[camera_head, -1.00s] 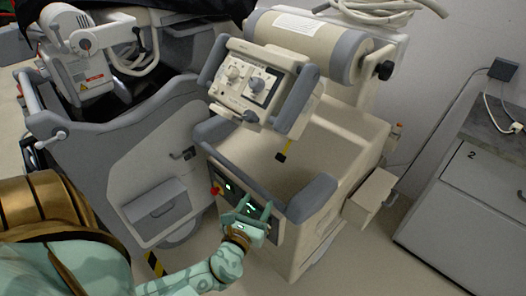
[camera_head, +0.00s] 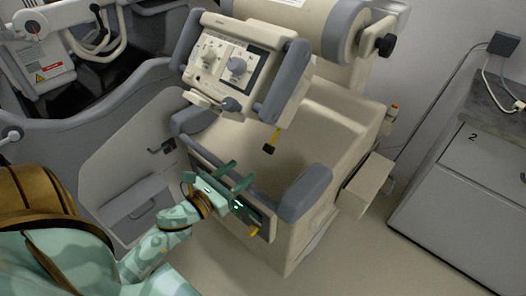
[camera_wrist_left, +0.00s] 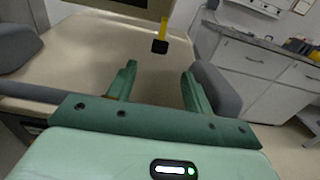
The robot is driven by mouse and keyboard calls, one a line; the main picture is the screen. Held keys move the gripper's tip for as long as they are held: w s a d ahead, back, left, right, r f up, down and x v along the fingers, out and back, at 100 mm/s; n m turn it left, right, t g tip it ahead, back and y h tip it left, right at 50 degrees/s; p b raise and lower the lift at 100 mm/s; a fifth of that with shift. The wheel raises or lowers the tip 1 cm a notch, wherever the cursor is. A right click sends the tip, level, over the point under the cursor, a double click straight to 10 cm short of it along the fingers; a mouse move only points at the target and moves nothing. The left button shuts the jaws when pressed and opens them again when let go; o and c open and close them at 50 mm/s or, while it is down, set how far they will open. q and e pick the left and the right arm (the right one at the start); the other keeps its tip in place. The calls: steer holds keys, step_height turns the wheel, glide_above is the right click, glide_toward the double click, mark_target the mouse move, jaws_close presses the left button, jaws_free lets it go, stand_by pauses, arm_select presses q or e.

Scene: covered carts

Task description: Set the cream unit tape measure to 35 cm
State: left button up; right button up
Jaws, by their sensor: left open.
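The cream unit (camera_head: 325,130) stands in the middle of the head view, with a control head (camera_head: 240,65) with knobs and grey handles above it. The tape measure shows as a short yellow strip with a black end piece (camera_head: 268,149), hanging below the control head. In the left wrist view the tape's black end (camera_wrist_left: 160,46) hangs beyond my fingertips, near the middle. My left gripper (camera_head: 238,173) is open and empty, in front of the unit's front panel, below and left of the tape end. It also shows in the left wrist view (camera_wrist_left: 158,78). My right gripper is out of view.
Grey padded handles (camera_head: 305,193) flank the unit's front edge. A darker grey cart (camera_head: 125,150) stands close on the left. A cabinet marked 2 (camera_head: 470,190) stands at the right, with clear floor (camera_head: 365,255) before it.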

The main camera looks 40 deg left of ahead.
mark_target(267, 150)
arm_select(q)
steer(key=w, duration=0.7)
steer(key=w+d, duration=0.1)
steer(key=w, duration=0.2)
steer(key=shift+w, duration=0.2)
